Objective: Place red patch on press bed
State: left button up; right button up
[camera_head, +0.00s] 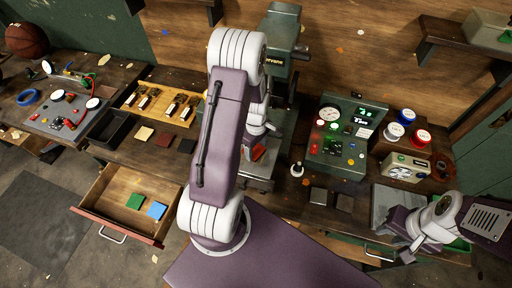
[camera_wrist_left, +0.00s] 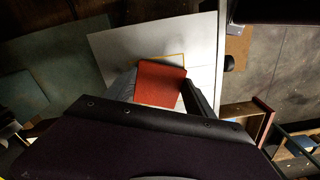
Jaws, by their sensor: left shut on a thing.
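The red patch (camera_wrist_left: 160,84) is between the fingers of my left gripper (camera_wrist_left: 163,95) in the left wrist view, over the pale press bed (camera_wrist_left: 115,45). A thin yellow outline on the bed shows along the patch's far edge. In the head view the red patch (camera_head: 258,152) shows just above the press bed (camera_head: 262,184), beside my left arm, which hides part of the press. I cannot tell whether the patch touches the bed. My right gripper (camera_head: 398,246) hangs at the lower right, its dark fingers apart and empty.
The green press (camera_head: 283,25) stands behind the bed. A control box (camera_head: 345,135) with a gauge is to its right. An open drawer (camera_head: 125,200) holds a green and a blue patch. A wooden board (camera_head: 160,100) with stamps and several small patches lie left.

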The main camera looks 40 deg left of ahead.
pick_arm(q)
jog(key=shift+s, duration=0.15)
jog(key=o, duration=1.4)
jog(key=shift+s, duration=0.1)
jog(key=shift+f, duration=0.1)
